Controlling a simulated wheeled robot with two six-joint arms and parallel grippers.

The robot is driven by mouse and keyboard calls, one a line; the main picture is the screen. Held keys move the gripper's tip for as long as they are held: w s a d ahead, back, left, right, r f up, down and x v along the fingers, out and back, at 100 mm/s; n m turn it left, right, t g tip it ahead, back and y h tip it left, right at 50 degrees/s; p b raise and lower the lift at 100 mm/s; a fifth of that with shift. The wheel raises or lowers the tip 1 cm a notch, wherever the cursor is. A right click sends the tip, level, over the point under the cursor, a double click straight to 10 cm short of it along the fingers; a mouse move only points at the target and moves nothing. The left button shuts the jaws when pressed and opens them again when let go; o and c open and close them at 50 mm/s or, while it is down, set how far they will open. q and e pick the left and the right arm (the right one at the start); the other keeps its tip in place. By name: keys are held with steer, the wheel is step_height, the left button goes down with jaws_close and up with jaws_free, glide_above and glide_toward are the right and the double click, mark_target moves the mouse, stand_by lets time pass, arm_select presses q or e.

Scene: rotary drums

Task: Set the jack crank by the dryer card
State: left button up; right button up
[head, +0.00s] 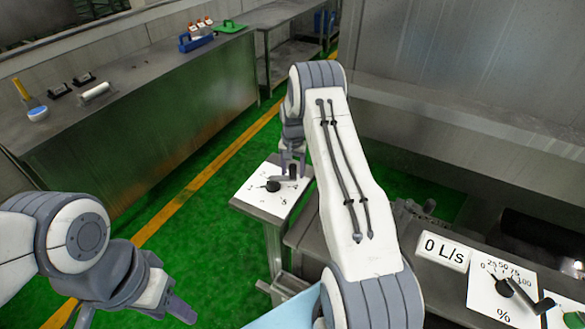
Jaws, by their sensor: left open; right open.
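A small metal stand holds a white card (254,193) with small dark marks, too small to read. A dark crank (272,186) sits on this card, with its arm and handle reaching up and right. My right gripper (292,160) is open at the crank's handle end, with its fingers pointing down. I cannot tell whether the fingers touch the handle. My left gripper (135,312) is open and empty at the bottom left, away from the stand, partly cut off by the picture's edge. I cannot tell which card is the dryer card.
At the right, a white dial plate marked "%" (503,317) carries a dark lever (504,287), beside a "0 L/s" sign (445,250). Green floor lies between.

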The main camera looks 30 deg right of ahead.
steer(key=shift+f, duration=0.15)
jaws_close()
stand_by(1.4)
